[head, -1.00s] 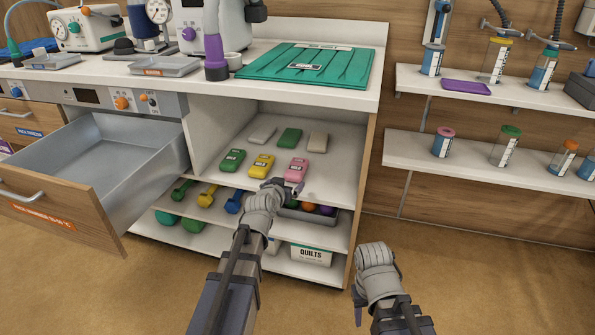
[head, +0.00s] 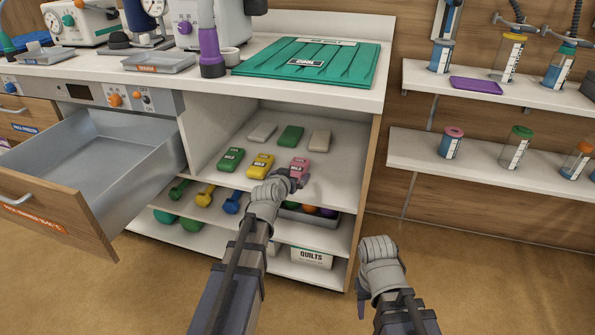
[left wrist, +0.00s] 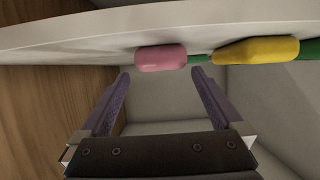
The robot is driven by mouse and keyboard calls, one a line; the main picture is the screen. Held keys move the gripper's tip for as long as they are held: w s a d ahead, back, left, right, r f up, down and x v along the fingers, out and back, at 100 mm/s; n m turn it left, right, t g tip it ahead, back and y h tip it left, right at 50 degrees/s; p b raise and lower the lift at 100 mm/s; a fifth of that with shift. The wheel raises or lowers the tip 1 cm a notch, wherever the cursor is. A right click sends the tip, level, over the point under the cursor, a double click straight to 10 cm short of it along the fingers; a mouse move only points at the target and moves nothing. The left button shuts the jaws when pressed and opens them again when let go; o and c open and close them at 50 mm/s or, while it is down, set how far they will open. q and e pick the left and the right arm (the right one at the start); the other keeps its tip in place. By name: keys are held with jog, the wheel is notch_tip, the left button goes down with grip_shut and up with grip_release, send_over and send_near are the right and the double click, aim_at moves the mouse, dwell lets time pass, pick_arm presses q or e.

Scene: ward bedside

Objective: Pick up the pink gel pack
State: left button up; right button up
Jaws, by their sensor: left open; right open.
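The pink gel pack (head: 300,167) lies at the front right of the cabinet's upper shelf. It also shows in the left wrist view (left wrist: 161,58), just beyond the finger tips. My left gripper (head: 289,178) is open at the shelf's front edge, close in front of the pink pack, with nothing between its fingers. It also shows in the left wrist view (left wrist: 160,78). My right gripper (head: 376,262) hangs low to the right of the cabinet, empty; its fingers are hard to see.
A yellow pack (head: 260,166) and a green pack (head: 230,159) lie left of the pink one. More packs lie behind. The cabinet's right side wall (head: 366,165) stands right of the pink pack. An open drawer (head: 105,160) juts out at left.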

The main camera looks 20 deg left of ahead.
aim_at(296, 168)
pick_arm(q)
jog(key=shift+r+b+x, duration=0.15)
jog(key=shift+b+x, duration=0.3)
jog(key=shift+x, duration=1.35)
jog(key=shift+r+b+x, duration=0.2)
jog(key=shift+b+x, duration=0.2)
jog(key=shift+x, duration=1.35)
jog(key=shift+a, duration=0.1)
jog(key=c, duration=1.4)
